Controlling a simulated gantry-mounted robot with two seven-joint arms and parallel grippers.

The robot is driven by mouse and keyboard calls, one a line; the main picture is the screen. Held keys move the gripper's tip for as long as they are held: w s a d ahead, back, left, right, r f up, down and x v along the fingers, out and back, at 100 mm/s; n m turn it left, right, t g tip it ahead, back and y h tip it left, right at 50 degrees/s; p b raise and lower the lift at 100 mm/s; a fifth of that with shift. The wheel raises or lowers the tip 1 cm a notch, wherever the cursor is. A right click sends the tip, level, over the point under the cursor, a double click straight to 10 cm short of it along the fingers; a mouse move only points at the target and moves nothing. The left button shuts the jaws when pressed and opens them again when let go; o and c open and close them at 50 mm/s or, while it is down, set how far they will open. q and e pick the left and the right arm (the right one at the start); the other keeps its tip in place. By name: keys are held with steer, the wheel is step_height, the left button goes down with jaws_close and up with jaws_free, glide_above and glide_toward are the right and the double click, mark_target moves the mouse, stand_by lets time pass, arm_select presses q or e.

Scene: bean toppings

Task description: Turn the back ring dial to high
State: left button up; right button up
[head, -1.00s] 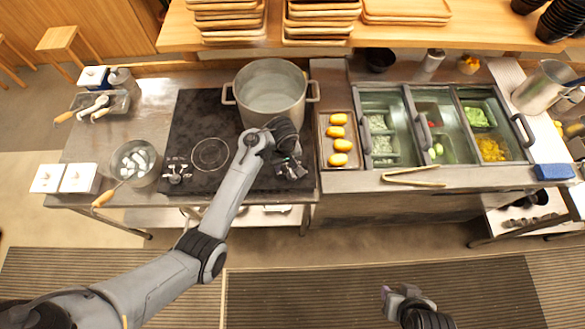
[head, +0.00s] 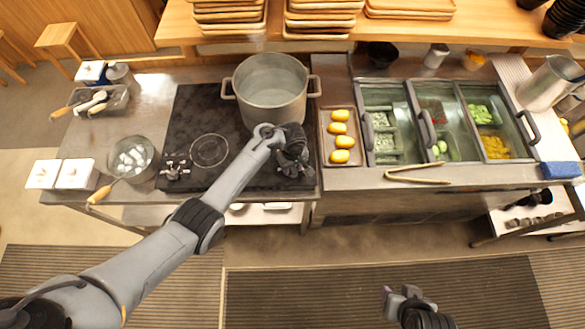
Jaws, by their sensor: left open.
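A black cooktop (head: 225,181) carries a big steel pot (head: 268,88) at its back right, over the back ring, which is hidden. A pale ring (head: 209,151) shows bare at the left. One pair of dials (head: 175,169) is at the front left corner. Another set of dials (head: 304,171) is at the front right, largely hidden by my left gripper. My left gripper (head: 291,171) is open, low over that front right set; I cannot tell if it touches a dial. My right gripper (head: 398,297) is at the bottom, away from the counter, its opening unclear.
A small pot (head: 133,158) with eggs stands left of the cooktop. A tray (head: 328,161) of yellow items is close to the right of my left gripper. Tongs (head: 418,179) lie in front of the topping bins (head: 401,98). Stacked wooden trays (head: 230,15) stand behind.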

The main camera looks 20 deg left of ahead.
arm_select(q)
steer(key=shift+f, duration=0.5)
jaws_close()
